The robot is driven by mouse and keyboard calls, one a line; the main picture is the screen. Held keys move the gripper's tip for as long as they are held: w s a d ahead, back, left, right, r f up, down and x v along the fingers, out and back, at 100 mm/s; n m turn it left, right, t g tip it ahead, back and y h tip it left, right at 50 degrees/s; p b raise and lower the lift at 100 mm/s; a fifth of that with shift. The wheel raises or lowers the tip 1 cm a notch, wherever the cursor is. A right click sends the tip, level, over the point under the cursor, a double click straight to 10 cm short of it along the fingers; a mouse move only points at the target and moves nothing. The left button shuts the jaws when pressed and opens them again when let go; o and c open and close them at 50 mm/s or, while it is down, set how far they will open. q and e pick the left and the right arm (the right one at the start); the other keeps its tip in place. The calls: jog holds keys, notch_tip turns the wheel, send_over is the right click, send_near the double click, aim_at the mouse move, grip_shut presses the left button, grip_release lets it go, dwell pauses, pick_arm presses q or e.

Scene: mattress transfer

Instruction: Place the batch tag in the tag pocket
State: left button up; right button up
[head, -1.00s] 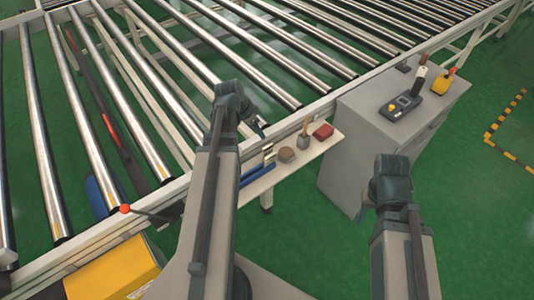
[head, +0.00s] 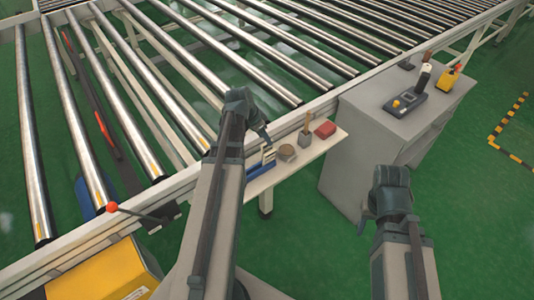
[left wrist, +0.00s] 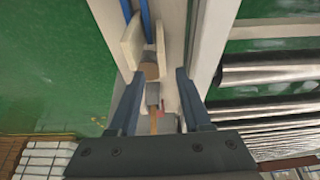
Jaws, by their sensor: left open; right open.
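Cream upright plates, which look like the batch tags (head: 268,155), stand at a blue rack (head: 261,168) on the narrow shelf beside the conveyor. Two cream plates (left wrist: 133,42) show in the left wrist view, next to the blue rails (left wrist: 146,18). My left gripper (head: 266,137) hangs over the shelf close to these plates, open and empty. In the left wrist view its fingers (left wrist: 158,76) spread above a tan roll and a grey cup. My right gripper (head: 364,222) is open over the floor, right of the shelf. I cannot identify the tag pocket for certain.
A tan roll (head: 287,153), a grey cup with a wooden stick (head: 305,139) and a red block (head: 325,129) share the shelf. A grey cabinet (head: 365,140) stands to its right. A red-knobbed lever (head: 112,207) and yellow box (head: 105,275) are at lower left.

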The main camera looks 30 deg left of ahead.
aim_at(267, 151)
pick_arm(q)
jog(key=shift+a+b+x, duration=0.15)
jog(key=shift+b+x, duration=1.1)
jog(key=shift+x, duration=0.05)
jog(key=shift+a+b+x, duration=0.1)
jog(key=shift+b+x, duration=1.1)
jog(key=shift+x, duration=0.15)
jog(key=shift+s, duration=0.1)
grip_shut()
